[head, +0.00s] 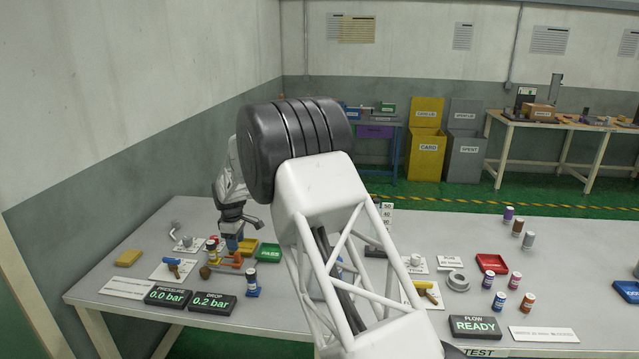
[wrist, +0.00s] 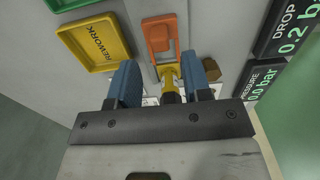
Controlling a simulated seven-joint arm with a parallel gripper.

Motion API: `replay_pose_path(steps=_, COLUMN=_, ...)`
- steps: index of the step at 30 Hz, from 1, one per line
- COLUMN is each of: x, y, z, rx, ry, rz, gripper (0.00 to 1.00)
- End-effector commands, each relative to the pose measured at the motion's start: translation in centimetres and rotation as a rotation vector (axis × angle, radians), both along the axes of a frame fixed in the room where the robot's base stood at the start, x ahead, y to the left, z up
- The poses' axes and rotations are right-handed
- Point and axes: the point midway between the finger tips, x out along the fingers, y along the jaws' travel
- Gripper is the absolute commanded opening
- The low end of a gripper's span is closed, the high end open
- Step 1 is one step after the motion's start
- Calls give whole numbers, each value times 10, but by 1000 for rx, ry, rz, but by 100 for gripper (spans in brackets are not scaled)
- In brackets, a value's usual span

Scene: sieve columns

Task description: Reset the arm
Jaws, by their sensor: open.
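My gripper (head: 233,243) hangs low over the left part of the table in the head view. In the wrist view my gripper (wrist: 160,84) shows two blue fingers standing apart. A yellow fitting with a dark end (wrist: 168,80) lies between the fingers in that view; I cannot tell whether either finger touches it. An orange bracket (wrist: 160,38) is just beyond the fingertips, and it also shows in the head view (head: 231,263). My arm hides the middle of the table.
The yellow REWORK tray (wrist: 95,42) lies beside the bracket. A green tray (head: 268,252), a blue-and-white column (head: 252,284), the pressure display (head: 168,297) and the drop display (head: 212,303) stand close by. Several small columns and a red tray (head: 491,262) are at the right.

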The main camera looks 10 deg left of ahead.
Motion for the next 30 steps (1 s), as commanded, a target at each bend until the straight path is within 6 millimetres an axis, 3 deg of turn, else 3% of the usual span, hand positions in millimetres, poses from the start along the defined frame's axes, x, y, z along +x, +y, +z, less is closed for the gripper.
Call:
replay_pose_path(steps=5, x=-1, y=-14, z=14, rx=3, ry=-4, rz=-26, gripper=45)
replay_pose_path(steps=11, x=-6, y=-49, z=46, rx=9, ry=-13, rz=-92, gripper=45)
replay_pose_path(steps=20, x=-24, y=-121, z=106, rx=20, ry=-30, rz=-230, gripper=45)
replay_pose_path(steps=30, x=-57, y=-202, z=164, rx=34, ry=-48, rz=-389, gripper=45)
